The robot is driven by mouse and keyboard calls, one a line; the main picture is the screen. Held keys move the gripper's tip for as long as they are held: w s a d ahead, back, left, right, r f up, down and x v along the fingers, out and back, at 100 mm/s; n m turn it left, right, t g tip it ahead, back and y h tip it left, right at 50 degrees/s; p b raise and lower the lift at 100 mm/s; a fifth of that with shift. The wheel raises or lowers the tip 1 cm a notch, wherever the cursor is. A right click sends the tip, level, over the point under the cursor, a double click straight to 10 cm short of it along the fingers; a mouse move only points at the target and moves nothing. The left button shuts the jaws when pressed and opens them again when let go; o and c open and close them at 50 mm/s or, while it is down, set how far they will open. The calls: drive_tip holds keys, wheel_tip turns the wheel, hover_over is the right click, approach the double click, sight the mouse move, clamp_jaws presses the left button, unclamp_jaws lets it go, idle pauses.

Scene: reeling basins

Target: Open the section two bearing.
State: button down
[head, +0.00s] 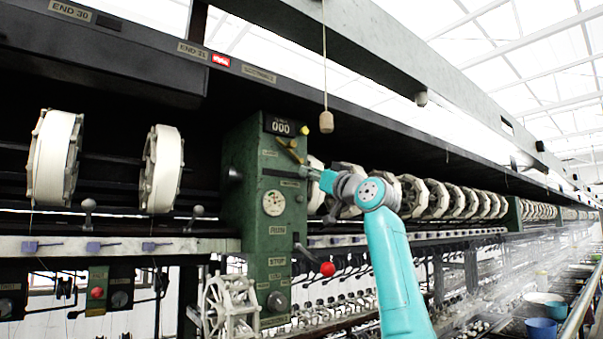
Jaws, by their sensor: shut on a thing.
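A green gear housing (262,222) stands in the middle of the head view, with a dial gauge and a counter reading 000 on its face. A short yellow lever (288,148) sits on its upper front, slanting down to the right. My gripper (306,170) reaches in from the right, small and partly hidden by my wrist. It appears shut on the lower right end of the yellow lever. The exact contact is too small to see clearly. I cannot read which label on the housing names the section two bearing.
White reels (54,158) sit left of the housing, and a long row runs behind my arm. A wooden pull (326,122) hangs on a cord just above my gripper. A red ball knob (327,269) juts out below. A pale slatted wheel (231,308) stands at the front.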

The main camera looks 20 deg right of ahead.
drive_tip(key=c, duration=0.9)
unclamp_jaws()
drive_tip(key=v, duration=1.2)
